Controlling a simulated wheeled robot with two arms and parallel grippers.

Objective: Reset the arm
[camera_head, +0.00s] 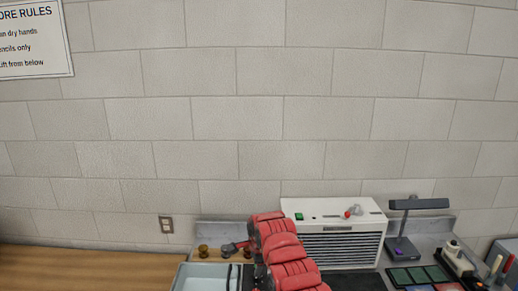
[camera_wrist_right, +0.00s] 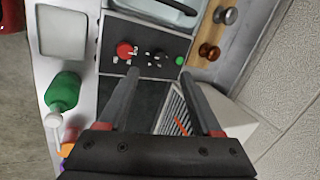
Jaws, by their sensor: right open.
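My right arm (camera_head: 285,255) shows in the head view as a red, segmented arm rising from the bottom edge, in front of the bench at the foot of the wall. My right gripper (camera_wrist_right: 160,70) is open in the wrist view, with its two dark fingers apart and nothing between them. Beyond the fingertips is a dark panel with a red button (camera_wrist_right: 125,50) and a green button (camera_wrist_right: 180,61). The arm hides part of the bench in the head view. My left gripper is not in view.
A white vented unit (camera_head: 335,217) stands right of the arm, with a lamp (camera_head: 418,204) beside it. A pale tray (camera_head: 200,279) is at left. Brass knobs (camera_wrist_right: 209,51) and a green bottle (camera_wrist_right: 63,91) show in the wrist view. The wooden top (camera_head: 90,265) is clear.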

